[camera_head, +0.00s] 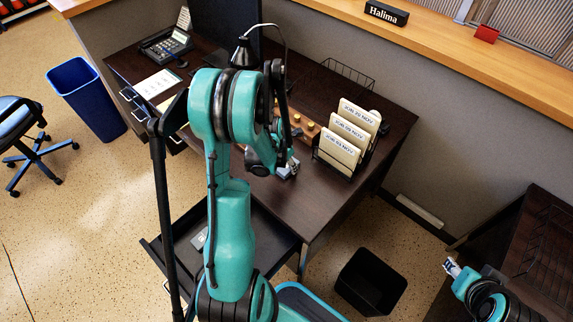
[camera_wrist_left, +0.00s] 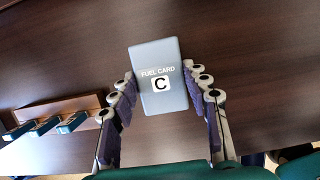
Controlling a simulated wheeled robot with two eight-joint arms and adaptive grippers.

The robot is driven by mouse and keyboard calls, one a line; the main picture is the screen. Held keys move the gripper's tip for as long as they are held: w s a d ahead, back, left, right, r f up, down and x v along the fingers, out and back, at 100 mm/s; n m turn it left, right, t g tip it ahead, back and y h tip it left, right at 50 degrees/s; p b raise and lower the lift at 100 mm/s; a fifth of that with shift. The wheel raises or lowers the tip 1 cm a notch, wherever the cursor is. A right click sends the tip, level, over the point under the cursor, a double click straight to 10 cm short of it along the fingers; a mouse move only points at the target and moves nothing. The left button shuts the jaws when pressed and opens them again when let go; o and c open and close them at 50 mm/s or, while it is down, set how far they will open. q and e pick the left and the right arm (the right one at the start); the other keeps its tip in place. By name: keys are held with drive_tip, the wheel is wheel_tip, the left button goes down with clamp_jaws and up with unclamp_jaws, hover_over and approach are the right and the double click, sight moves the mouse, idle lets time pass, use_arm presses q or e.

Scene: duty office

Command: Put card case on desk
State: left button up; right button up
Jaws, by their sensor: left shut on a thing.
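The card case (camera_wrist_left: 162,104) is a light grey flat case marked "FUEL CARD" and "C". It lies between the fingers of my left gripper (camera_wrist_left: 162,92), which is shut on it. In the head view my left gripper (camera_head: 284,170) is over the dark brown desk (camera_head: 318,208), left of the file rack. The desk top also fills the wrist view behind the case (camera_wrist_left: 245,45). I cannot tell whether the case touches the desk. My right gripper (camera_head: 452,268) is at the lower right, away from the desk; its jaws are too small to read.
A file rack (camera_head: 345,140) with white folders, a wire tray (camera_head: 345,75), a phone (camera_head: 166,46) and a monitor (camera_head: 222,25) stand on the desk. An open drawer (camera_head: 262,225) juts out below. A black bin (camera_head: 370,282) is on the floor. The desk's front right is clear.

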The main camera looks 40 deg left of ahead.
use_arm(q)
drive_tip(key=shift+f, duration=0.2)
drive_tip(key=o, duration=1.1)
drive_tip(key=shift+o, duration=0.2)
drive_tip(key=shift+r, duration=0.1)
